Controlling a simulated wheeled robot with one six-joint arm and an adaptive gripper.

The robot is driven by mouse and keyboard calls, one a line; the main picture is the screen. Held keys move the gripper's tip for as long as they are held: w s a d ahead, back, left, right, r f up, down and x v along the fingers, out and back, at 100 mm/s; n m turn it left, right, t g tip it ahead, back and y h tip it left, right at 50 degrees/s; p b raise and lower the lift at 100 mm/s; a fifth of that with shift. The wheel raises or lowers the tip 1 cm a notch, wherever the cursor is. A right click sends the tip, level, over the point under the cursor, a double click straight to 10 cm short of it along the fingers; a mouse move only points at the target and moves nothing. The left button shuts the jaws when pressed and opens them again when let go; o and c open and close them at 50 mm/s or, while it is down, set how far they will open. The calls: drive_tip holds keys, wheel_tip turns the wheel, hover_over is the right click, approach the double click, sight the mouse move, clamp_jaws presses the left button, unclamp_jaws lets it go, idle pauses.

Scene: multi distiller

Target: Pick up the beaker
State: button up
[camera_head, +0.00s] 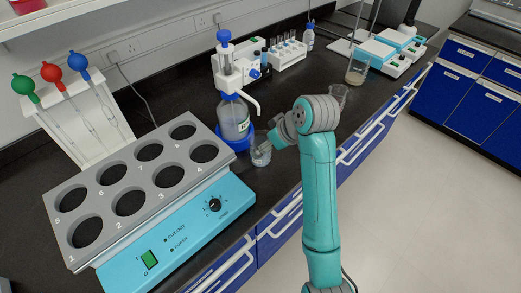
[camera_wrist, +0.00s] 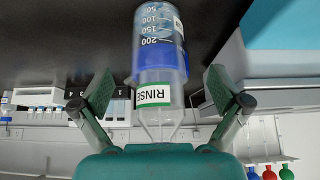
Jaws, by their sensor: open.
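A small clear glass beaker (camera_head: 261,158) with a label stands on the black bench, just in front of a round blue base. The wrist view is upside down and shows the beaker (camera_wrist: 152,28) with its white volume marks, in line with the gap between the fingers. My gripper (camera_head: 268,143) is at the beaker in the head view and hides part of it. In the wrist view my gripper (camera_wrist: 162,92) is open, with one finger to each side and visible gaps to the glass. I cannot tell how deep the beaker sits between the fingers.
A dispenser bottle (camera_head: 233,118) stands close behind the beaker; its RINSE label (camera_wrist: 154,95) shows in the wrist view. A block heater (camera_head: 150,190) with round wells is at the left. Another empty beaker (camera_head: 338,95) and a beaker with brownish liquid (camera_head: 356,73) stand right.

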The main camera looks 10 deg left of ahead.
drive_tip(key=shift+w+x, duration=0.15)
drive_tip(key=shift+x, duration=1.45)
drive_tip(key=shift+w+x, duration=0.15)
drive_tip(key=shift+x, duration=1.5)
drive_tip(key=shift+r, duration=0.2)
drive_tip(key=c, duration=1.4)
drive_tip(key=shift+r, duration=0.1)
drive_tip(key=shift+c, duration=0.2)
